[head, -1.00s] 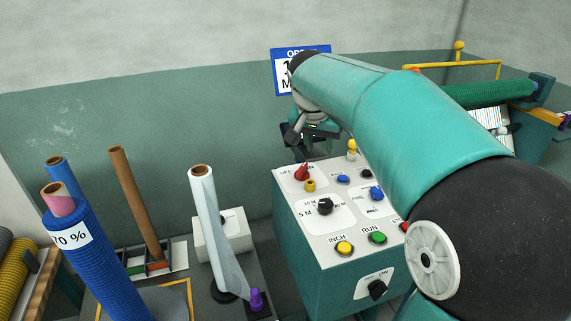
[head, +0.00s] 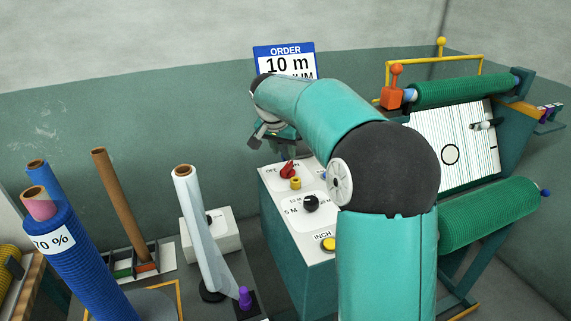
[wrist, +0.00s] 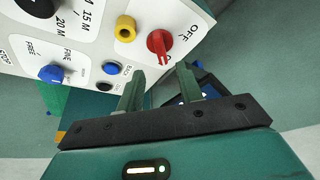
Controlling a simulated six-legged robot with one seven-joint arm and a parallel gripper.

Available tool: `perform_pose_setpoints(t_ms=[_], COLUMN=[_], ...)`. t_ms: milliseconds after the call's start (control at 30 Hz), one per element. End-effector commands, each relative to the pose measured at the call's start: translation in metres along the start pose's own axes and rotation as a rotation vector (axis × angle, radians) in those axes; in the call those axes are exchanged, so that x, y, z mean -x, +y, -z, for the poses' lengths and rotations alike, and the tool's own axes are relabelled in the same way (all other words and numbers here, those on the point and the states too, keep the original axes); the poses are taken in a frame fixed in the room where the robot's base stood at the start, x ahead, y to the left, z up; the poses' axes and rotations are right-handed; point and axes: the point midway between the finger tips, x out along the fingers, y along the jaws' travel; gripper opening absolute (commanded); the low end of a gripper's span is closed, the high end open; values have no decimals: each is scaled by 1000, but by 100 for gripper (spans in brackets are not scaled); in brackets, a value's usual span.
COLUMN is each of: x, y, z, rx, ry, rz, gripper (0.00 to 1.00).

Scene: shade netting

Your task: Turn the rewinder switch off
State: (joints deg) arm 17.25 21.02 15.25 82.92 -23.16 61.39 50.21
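A red rotary switch (head: 288,169) sits at the far left corner of the white control panel (head: 283,230). In the wrist view the red switch (wrist: 160,42) stands beside the printed word OFF, just beyond my fingertips.
A black selector (head: 311,203) is on the panel. Upright rolls, including a clear film roll (head: 203,230), stand left. A green net roll (head: 489,212) is right.

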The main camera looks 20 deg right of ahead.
Motion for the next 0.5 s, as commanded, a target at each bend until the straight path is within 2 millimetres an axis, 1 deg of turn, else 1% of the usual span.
perform_pose_setpoints(t_ms=[33,100,300,400,500], x=[-12,-25,-60,-70,-75], y=[-1,-1,-2,-4,-4], z=[0,-1,-1,0,0], rx=[1,1,3,4,4], ry=[-2,-3,-3,0,0], rz=[-1,0,1,2,2], gripper=[36,36,36,36,36])
